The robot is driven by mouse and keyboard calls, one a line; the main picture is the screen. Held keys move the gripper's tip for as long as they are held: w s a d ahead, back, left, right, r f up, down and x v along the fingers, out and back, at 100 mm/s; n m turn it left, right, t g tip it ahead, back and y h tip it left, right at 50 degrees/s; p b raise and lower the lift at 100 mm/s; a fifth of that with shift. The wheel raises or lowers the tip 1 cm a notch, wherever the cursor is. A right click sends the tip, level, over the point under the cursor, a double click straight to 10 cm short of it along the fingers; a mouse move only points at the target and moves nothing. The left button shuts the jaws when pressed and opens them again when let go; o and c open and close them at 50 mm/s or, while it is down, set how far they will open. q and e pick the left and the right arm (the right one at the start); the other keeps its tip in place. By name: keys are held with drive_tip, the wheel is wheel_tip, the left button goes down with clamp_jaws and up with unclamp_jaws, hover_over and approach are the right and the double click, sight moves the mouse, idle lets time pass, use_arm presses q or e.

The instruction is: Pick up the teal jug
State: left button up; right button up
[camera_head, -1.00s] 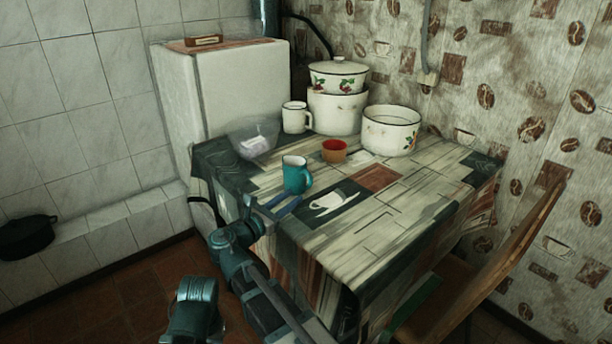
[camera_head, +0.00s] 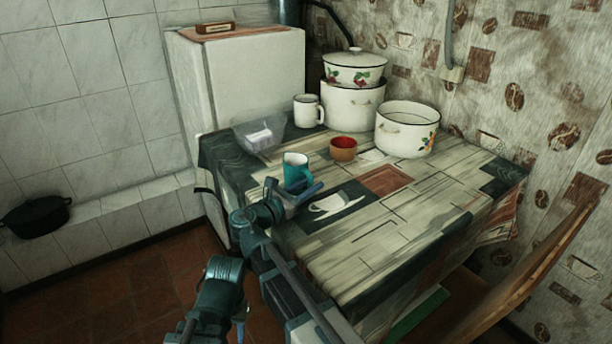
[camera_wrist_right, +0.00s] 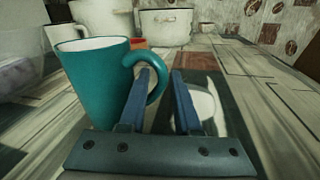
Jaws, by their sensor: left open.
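The teal jug (camera_head: 295,168) stands upright near the table's left front edge, with a pale inside. In the right wrist view the teal jug (camera_wrist_right: 97,95) fills the left side, its handle curving toward my fingers. My right gripper (camera_head: 296,184) is open at the jug's near side. In its wrist view the right gripper (camera_wrist_right: 160,74) has its left finger overlapping the handle loop and its right finger beyond the handle. The handle's outer curve shows between them, not gripped. My left gripper (camera_head: 215,333) is low at the bottom edge, away from the table and partly cut off.
A red-brown cup (camera_head: 343,149) stands behind the jug. A white mug (camera_head: 308,110), a clear container (camera_head: 258,135), a lidded pot (camera_head: 354,72) and an open white pot (camera_head: 405,132) stand farther back. The table's right front (camera_head: 400,235) is clear. A wooden chair (camera_head: 550,255) is at right.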

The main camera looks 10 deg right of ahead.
drive_tip(key=shift+s+a, duration=0.1)
drive_tip(key=shift+a, duration=0.05)
drive_tip(key=shift+c, duration=0.7)
clamp_jaws()
idle(0.5)
